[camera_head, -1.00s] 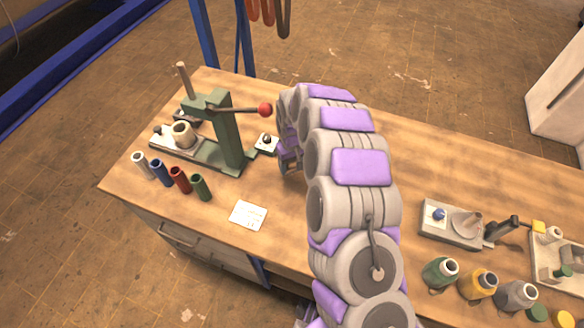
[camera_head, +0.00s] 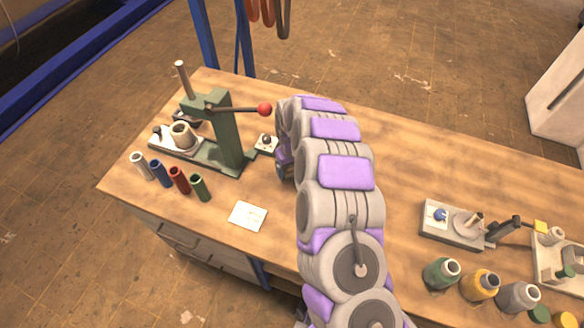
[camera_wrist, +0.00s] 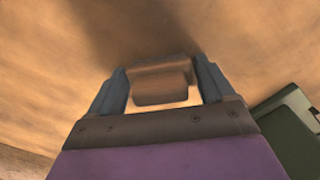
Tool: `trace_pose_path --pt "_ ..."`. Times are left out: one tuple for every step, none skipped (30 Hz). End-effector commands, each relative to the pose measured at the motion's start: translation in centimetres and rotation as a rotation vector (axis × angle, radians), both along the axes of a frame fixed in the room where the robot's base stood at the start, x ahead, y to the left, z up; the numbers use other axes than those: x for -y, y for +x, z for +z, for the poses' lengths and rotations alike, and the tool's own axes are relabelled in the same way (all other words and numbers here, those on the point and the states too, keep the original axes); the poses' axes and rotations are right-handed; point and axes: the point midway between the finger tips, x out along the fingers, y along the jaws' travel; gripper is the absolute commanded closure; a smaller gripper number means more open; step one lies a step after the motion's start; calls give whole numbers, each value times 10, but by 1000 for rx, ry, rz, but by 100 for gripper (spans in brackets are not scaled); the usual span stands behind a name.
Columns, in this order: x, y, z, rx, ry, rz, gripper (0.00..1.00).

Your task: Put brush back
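In the wrist view my gripper (camera_wrist: 160,88) has its two fingers apart, pointing at the wooden tabletop. A brown, block-like thing (camera_wrist: 160,90) shows between the fingers. Its upper part reaches near both fingers, and lit gaps show around its lower part. I cannot tell whether it is the brush or whether the fingers press on it. In the head view my gripper (camera_head: 284,165) is low over the table, right of the green press, mostly hidden behind my arm. I cannot make out a brush for certain in the head view.
The green press (camera_head: 228,135) with a red-knobbed lever (camera_head: 264,109) stands close left of my gripper. Several coloured tubes (camera_head: 180,180) and a white card (camera_head: 247,215) lie in front. A grey fixture (camera_head: 455,225) and several bottles (camera_head: 480,285) stand at the right. Bare tabletop (camera_head: 405,150) lies between.

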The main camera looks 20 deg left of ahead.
Motion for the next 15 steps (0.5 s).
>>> trace_pose_path --pt "0 0 0 0 0 0 13" --pt "-1 0 0 0 0 0 10" --pt "-1 0 0 1 -1 0 6" --pt "-1 0 0 1 -1 0 5" --pt "-1 0 0 1 -1 0 5" --pt "-1 0 0 1 -1 0 5" --pt "-1 0 0 0 0 0 5" --pt "-1 0 0 0 0 0 5" --pt "-1 0 0 0 0 0 5" --pt "0 0 0 0 0 0 5" --pt "-1 0 1 0 0 0 5" --pt "-1 0 3 1 1 0 5" --pt "0 0 5 1 1 0 5" --pt "0 0 8 1 1 0 5" --pt "0 0 13 1 3 0 5"
